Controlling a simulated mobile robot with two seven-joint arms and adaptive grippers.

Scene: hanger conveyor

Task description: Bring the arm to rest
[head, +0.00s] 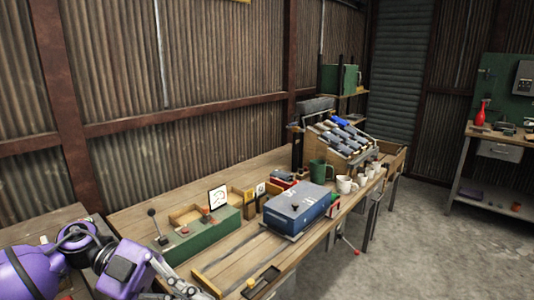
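My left arm (25,275), purple with dark joints, comes in at the bottom left corner. Its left gripper (190,288), with silver linkage fingers, is low at the bottom edge, in front of the wooden workbench (235,260) and left of a yellow-edged tray. I cannot tell whether its fingers are apart or together, and I see nothing held in it. My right gripper is not in view.
The workbench carries a green control box (205,235) with a lever, a blue case (297,207), a green mug (317,171), white mugs (346,184) and a sloped rack (340,140). Another bench (500,137) stands at right.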

